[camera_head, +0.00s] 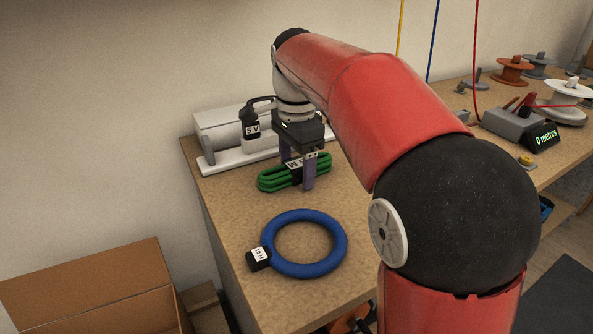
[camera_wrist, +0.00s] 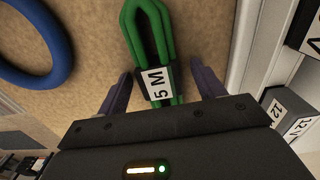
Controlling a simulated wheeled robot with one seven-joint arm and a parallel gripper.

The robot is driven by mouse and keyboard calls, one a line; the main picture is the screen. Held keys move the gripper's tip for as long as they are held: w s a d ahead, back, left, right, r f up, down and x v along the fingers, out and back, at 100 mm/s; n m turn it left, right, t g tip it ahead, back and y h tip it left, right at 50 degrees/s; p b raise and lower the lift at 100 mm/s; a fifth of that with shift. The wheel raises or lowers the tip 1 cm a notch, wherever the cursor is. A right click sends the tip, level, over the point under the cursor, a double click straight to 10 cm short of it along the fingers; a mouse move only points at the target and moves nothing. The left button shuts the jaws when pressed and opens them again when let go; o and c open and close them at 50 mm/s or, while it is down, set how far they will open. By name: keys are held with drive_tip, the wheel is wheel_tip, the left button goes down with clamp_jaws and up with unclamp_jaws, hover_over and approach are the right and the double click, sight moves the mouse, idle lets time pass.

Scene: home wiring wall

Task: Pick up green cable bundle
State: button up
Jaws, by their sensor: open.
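The green cable bundle (camera_head: 271,180) lies on the wooden bench, folded into loops, with a white "5 M" label around its middle. In the wrist view the bundle (camera_wrist: 151,35) runs up from between my fingers, with its label (camera_wrist: 158,84) in the gap. My gripper (camera_head: 297,172) points down over the bundle, with one finger on each side of its middle. In the wrist view the gripper (camera_wrist: 164,88) is open, with space between each finger and the label. The fingertips' exact height against the bundle is hard to tell.
A blue cable ring (camera_head: 341,245) with a tagged black block lies in front of the bundle; bare bench separates them. A cardboard box (camera_head: 90,285) is at lower left. Spools and a metre counter (camera_head: 520,128) sit right.

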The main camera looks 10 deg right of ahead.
drive_tip(key=shift+c, duration=0.5)
drive_tip(key=c, duration=1.1)
